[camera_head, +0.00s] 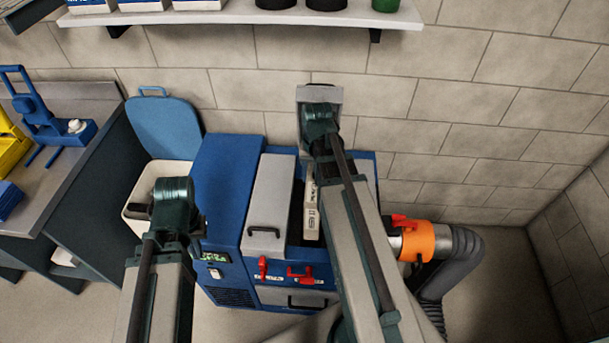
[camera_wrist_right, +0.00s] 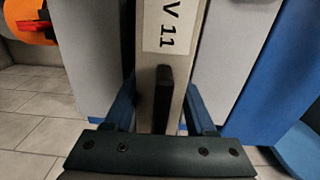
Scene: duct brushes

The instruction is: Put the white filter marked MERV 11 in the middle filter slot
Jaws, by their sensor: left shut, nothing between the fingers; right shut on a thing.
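The white filter (camera_head: 311,212) stands on edge over the dark middle opening (camera_head: 295,208) of the blue filter machine (camera_head: 222,185). How deep it sits in the opening cannot be told. In the right wrist view, the filter (camera_wrist_right: 160,60) shows a label ending in "V 11" and a black grip strip. My right gripper (camera_wrist_right: 161,108) is shut on the filter, with a blue finger on each side. In the head view, my right arm hides that gripper and the machine's right part. My left gripper (camera_head: 140,211) is shut and empty, left of the machine and partly hidden by its wrist.
A grey cover (camera_head: 270,205) with a black handle lies left of the opening. Red latches (camera_head: 300,272) are on the front. An orange duct collar (camera_head: 427,242) is at right. A white bin (camera_head: 150,190) with a blue lid and a workbench (camera_head: 70,110) stand at left.

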